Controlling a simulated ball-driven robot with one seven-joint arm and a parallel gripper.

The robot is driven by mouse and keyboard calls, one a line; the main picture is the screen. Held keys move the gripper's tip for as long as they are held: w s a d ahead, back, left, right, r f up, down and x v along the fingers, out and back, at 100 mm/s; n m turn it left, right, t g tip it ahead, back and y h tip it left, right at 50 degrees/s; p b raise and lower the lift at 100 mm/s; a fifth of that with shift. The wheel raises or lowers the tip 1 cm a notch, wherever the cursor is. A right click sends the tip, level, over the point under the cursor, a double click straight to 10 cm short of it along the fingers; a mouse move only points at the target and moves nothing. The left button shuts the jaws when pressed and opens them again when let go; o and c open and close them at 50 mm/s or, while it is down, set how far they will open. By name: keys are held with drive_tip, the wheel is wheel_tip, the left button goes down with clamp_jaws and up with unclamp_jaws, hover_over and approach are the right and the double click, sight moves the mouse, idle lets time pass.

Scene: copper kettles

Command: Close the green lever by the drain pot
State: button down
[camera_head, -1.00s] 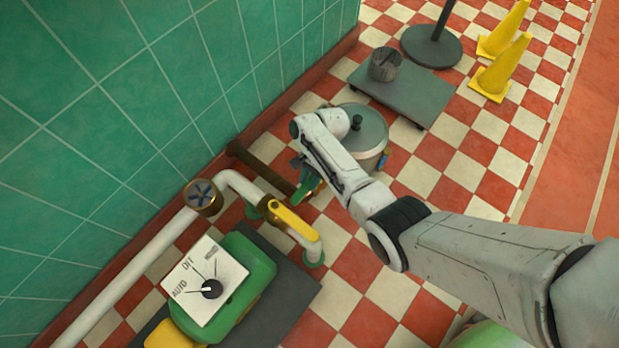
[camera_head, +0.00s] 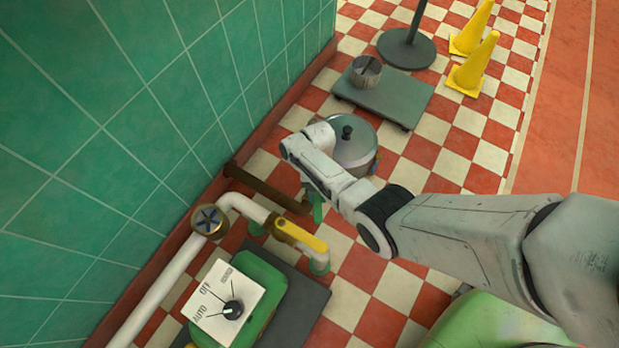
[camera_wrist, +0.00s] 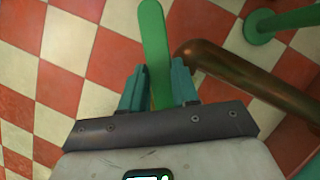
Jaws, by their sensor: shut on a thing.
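The green lever (camera_wrist: 155,45) is a flat bar with a rounded end in the wrist view. It runs between the two teal fingers of my gripper (camera_wrist: 158,82), which is shut on it. The lever's lower part is hidden behind the gripper body. In the head view, a green piece (camera_head: 318,208), apparently the lever, shows just below my wrist. The drain pot (camera_head: 352,150) is a grey lidded metal pot on the floor behind my arm, which hides its left part.
A brown copper pipe (camera_head: 268,190) runs close beside the lever; it also shows in the wrist view (camera_wrist: 255,88). A white pipe with a yellow lever (camera_head: 300,236) and a green dial box (camera_head: 262,275) stand nearer. A trolley (camera_head: 385,98) and yellow cones (camera_head: 472,68) stand behind.

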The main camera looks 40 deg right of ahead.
drive_tip(key=shift+s+d+n+g+h+p, duration=0.15)
drive_tip(key=shift+d+n+h, duration=0.55)
drive_tip(key=shift+n, duration=1.15)
drive_tip(key=shift+s+d+n+g+h+p, duration=0.15)
drive_tip(key=shift+d+n+h, duration=0.55)
drive_tip(key=shift+n, duration=1.2)
drive_tip(key=shift+s+d+n+g+h+p, duration=0.15)
drive_tip(key=shift+d+n+h, duration=0.5)
drive_tip(key=shift+n, duration=1.2)
drive_tip(key=shift+d, duration=0.1)
drive_tip(key=c, duration=0.8)
unclamp_jaws()
drive_tip(key=shift+c, duration=0.2)
drive_tip(key=p+v, duration=0.5)
drive_tip(key=v, duration=0.5)
drive_tip(key=shift+w+r+p, duration=0.15)
drive_tip(key=shift+r+p, duration=0.2)
